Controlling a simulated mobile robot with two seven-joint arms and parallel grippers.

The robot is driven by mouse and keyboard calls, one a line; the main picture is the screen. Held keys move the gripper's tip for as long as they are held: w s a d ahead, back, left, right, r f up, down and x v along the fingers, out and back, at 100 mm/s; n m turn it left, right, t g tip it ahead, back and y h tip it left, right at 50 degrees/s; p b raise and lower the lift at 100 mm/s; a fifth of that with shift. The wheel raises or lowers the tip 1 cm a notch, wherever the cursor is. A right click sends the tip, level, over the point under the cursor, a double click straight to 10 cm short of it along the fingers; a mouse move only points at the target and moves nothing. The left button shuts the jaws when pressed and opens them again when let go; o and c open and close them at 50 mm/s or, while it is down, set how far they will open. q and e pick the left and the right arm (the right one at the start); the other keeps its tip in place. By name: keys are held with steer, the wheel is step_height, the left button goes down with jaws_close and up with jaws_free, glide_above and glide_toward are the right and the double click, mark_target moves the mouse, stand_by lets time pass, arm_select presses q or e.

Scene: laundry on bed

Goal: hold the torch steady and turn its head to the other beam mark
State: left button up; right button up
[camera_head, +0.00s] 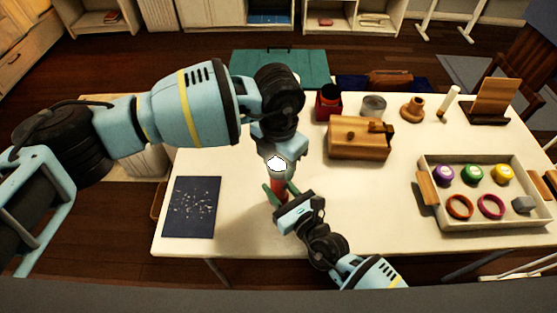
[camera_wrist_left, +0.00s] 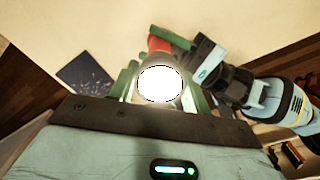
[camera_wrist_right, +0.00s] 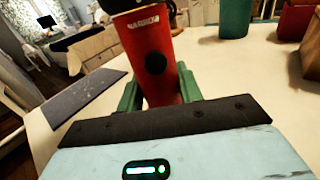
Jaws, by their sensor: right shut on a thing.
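The torch (camera_head: 279,184) stands upright over the table with a red body and a bright white lens (camera_wrist_left: 160,83) facing up. In the right wrist view its red body (camera_wrist_right: 162,80) shows a black round button and a white label that seems to read NARROW; its black head is cut off at the top. My right gripper (camera_head: 277,193) is shut on the red body from the front right. My left gripper (camera_head: 275,158) is above, with its green fingers (camera_wrist_left: 160,88) on either side of the lens; they look open. Any finger contact with the head is hidden by glare.
A dark speckled sheet (camera_head: 192,207) lies at the left. A wooden box (camera_head: 359,139), red jar (camera_head: 328,103) and grey tin (camera_head: 373,108) stand behind to the right. A tray (camera_head: 484,222) of lids and rings is at the right. The table's front middle is clear.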

arm_select(q)
steer(key=shift+c, duration=1.2)
steer(key=n, duration=0.8)
steer(key=shift+n, duration=0.3)
steer(key=n, duration=0.9)
steer(key=shift+n, duration=0.3)
